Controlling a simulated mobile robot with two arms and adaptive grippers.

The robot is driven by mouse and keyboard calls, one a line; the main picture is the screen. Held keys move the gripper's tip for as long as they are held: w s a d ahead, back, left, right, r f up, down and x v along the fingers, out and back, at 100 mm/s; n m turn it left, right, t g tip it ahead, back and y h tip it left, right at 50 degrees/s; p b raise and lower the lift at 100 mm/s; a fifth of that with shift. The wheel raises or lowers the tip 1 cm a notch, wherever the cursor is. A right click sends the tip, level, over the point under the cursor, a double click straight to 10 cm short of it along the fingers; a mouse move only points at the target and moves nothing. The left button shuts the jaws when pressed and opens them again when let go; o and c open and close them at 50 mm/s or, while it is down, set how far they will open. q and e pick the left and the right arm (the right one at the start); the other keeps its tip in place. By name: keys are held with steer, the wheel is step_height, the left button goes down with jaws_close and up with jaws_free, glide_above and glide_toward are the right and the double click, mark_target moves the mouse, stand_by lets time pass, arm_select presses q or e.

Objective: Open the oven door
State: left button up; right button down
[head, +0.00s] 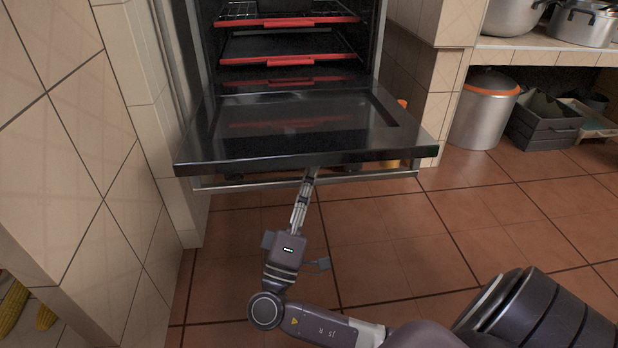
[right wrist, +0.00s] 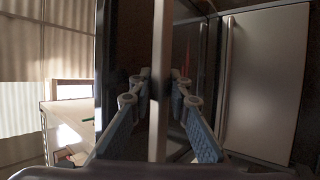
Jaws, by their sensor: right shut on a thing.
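The oven door (head: 290,125) is folded down and lies about level, with the oven cavity (head: 285,45) open above it. Its metal handle bar (head: 370,177) runs along the door's front edge, on the underside. My right gripper (head: 308,175) reaches up from below to the middle of the handle and is shut on it; its tips are partly hidden under the door's edge. In the right wrist view the handle (right wrist: 158,80) runs between the two blue-padded fingers (right wrist: 160,105). My left gripper is not in view.
Racks with red front edges (head: 287,57) are inside the oven. Tiled walls stand close on the left (head: 75,150) and right (head: 425,90). A silver bin with an orange rim (head: 483,112) and a dark crate (head: 545,125) stand at right. The tiled floor (head: 420,250) is open in front.

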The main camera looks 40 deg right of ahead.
mark_target(310, 145)
steer(key=c, duration=1.9)
jaws_free()
steer(key=shift+s+a+r, duration=0.15)
steer(key=shift+s+r, duration=0.05)
steer(key=shift+s, duration=0.05)
steer(key=shift+c, duration=0.2)
steer(key=shift+r, duration=0.15)
step_height(310, 145, up, 10)
steer(key=shift+f, duration=0.2)
